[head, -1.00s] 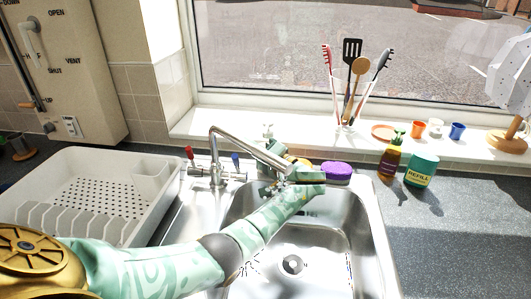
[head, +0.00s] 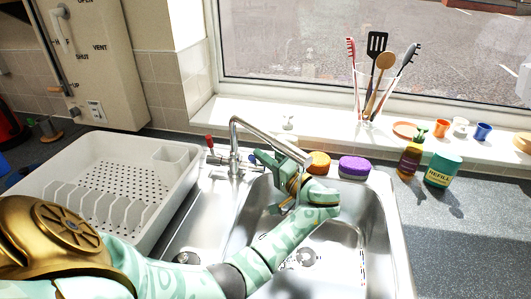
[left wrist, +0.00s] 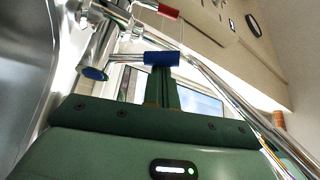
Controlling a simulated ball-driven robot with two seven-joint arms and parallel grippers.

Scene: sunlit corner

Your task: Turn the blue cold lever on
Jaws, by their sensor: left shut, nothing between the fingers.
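The chrome tap (head: 236,150) stands at the back of the steel sink, its spout reaching right above the basin. Its red lever (head: 209,141) is on the left side; it also shows at the top of the left wrist view (left wrist: 168,11). The blue lever (left wrist: 161,58) shows in the left wrist view, at the end of a chrome stem, just beyond my fingertips. I cannot tell whether they touch. My left gripper (head: 260,158) is shut and empty, right of the tap and under the spout. In the head view it largely hides the blue lever. My right gripper is out of view.
An orange sponge (head: 318,163) and a purple sponge (head: 354,167) lie behind the basin. A brown bottle (head: 409,161) and a teal refill jar (head: 443,171) stand to the right. A white dish rack (head: 108,190) fills the left. The right counter is mostly clear.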

